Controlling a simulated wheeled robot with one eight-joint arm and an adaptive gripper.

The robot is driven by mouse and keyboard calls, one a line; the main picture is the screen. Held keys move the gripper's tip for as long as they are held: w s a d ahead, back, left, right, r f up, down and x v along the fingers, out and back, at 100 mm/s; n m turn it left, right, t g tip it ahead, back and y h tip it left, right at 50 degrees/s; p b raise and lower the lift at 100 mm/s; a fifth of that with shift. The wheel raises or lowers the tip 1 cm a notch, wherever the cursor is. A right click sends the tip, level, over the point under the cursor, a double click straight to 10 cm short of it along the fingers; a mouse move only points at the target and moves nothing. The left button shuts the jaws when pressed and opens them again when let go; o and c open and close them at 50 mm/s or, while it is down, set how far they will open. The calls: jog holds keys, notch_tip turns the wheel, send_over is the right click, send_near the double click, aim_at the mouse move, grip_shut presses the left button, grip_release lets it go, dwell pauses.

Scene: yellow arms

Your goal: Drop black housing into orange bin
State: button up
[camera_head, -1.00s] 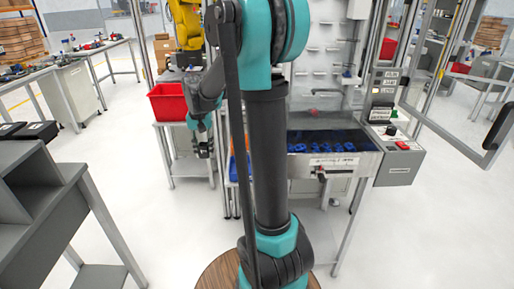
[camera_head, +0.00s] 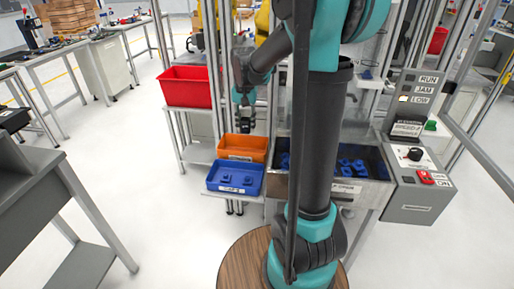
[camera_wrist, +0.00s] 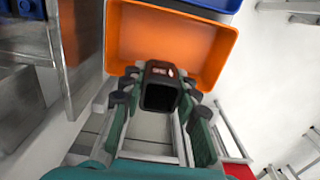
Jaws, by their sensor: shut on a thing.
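The black housing (camera_wrist: 160,92) is between the fingers of my gripper (camera_wrist: 160,105) in the wrist view, its hollow open end facing the camera. My gripper (camera_head: 246,122) hangs downward in the head view, with the small dark housing at its tip. The orange bin (camera_head: 262,156) is below the gripper in the head view, on a low stand. In the wrist view the orange bin (camera_wrist: 206,50) lies just beyond the housing, and its visible floor is bare. The housing overlaps the bin's near edge in that picture; its exact height above the bin is unclear.
A blue bin (camera_head: 214,188) with blue parts sits in front of the orange bin. A red bin (camera_head: 185,88) stands on a table to the left. A metal hopper with blue parts and a control box (camera_head: 416,178) are to the right. Open floor lies at left.

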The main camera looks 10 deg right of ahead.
jog(key=shift+d+f, duration=0.1)
jog(key=shift+f, duration=2.85)
jog(key=o, duration=1.1)
jog(key=shift+r, duration=0.1)
notch_tip(320, 180, up, 12)
jog(key=shift+f, duration=0.1)
